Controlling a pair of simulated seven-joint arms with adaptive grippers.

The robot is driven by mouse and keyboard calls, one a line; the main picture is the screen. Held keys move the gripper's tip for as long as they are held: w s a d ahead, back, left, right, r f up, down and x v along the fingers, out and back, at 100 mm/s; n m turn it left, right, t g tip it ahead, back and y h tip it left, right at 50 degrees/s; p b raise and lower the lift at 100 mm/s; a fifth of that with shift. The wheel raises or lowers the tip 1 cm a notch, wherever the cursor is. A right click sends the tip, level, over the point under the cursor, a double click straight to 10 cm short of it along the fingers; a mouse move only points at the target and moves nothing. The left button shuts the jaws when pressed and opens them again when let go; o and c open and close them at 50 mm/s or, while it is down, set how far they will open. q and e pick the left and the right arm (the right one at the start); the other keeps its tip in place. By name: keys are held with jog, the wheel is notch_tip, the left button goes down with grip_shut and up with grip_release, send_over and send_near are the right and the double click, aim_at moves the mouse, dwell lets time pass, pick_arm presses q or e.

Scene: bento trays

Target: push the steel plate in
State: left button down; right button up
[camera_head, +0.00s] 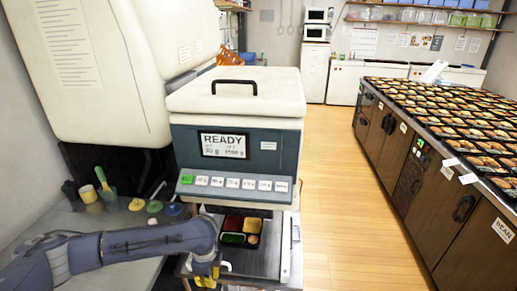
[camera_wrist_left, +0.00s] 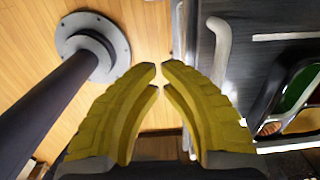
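The steel plate (camera_head: 264,258) sticks out below the machine's front in the head view. A dark tray with several coloured compartments (camera_head: 240,238) rests on it, partly under the machine. My left gripper (camera_head: 207,274) is at the plate's near left corner; contact cannot be told there. In the left wrist view its yellow fingers (camera_wrist_left: 159,68) come together at the tips with only a sliver between them, holding nothing visible. A grey plate surface (camera_wrist_left: 262,55) and part of the tray (camera_wrist_left: 262,130) show to the right of the fingers. My right gripper is not in view.
The machine (camera_head: 235,140) shows READY above a row of buttons. A counter (camera_head: 110,225) with small coloured lids and a green scoop (camera_head: 106,188) lies left. Wooden floor (camera_head: 345,215) is free to the right, before a long counter of filled trays (camera_head: 450,120).

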pick_arm(q)
notch_tip(320, 180, up, 7)
jog(key=s, duration=0.2)
jog(key=shift+s+a, duration=0.2)
jog(key=shift+s, duration=0.2)
dwell(0.9)
